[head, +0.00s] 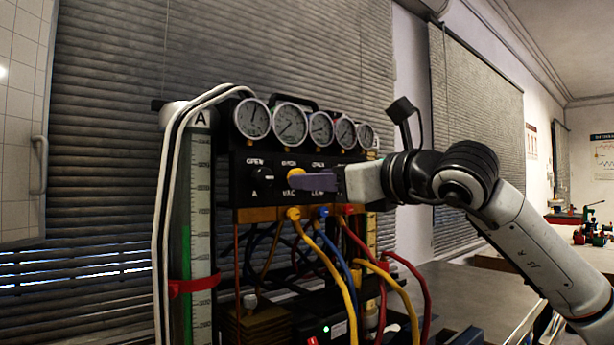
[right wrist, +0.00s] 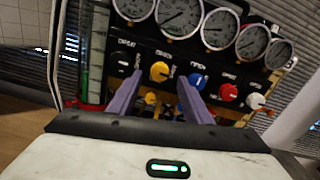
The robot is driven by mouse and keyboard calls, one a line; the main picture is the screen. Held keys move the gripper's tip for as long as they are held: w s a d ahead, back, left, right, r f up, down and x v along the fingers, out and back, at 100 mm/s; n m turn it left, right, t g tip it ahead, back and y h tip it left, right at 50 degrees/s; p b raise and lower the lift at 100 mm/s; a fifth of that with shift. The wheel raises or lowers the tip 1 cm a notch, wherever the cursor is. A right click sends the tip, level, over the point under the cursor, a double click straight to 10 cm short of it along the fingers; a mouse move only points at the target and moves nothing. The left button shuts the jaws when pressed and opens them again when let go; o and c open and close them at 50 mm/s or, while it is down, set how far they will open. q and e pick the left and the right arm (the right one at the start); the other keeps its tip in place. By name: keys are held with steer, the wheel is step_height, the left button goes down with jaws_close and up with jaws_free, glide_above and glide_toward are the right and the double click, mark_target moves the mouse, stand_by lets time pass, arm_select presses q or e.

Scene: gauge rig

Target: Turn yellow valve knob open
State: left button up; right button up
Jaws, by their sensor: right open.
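The yellow valve knob (head: 294,173) is on the black front panel of the gauge rig, partly hidden by a purple finger in the head view. In the right wrist view the yellow knob (right wrist: 159,72) appears between the two purple fingertips. My right gripper (head: 297,181) reaches in from the right at the panel; in its wrist view the gripper (right wrist: 160,83) is open, one finger on each side of the knob. I cannot tell whether the fingers touch it. My left gripper is not in view.
A blue knob (right wrist: 197,81) is close beside the right-hand finger. A red knob (right wrist: 228,91) and a white-and-orange knob (right wrist: 255,100) are farther right. Several gauges (head: 290,122) line the top. Yellow, blue and red hoses (head: 330,265) hang below the panel.

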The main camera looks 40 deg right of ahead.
steer(key=w, duration=0.3)
steer(key=shift+a, duration=0.15)
steer(key=shift+c, duration=0.4)
steer(key=c, duration=1)
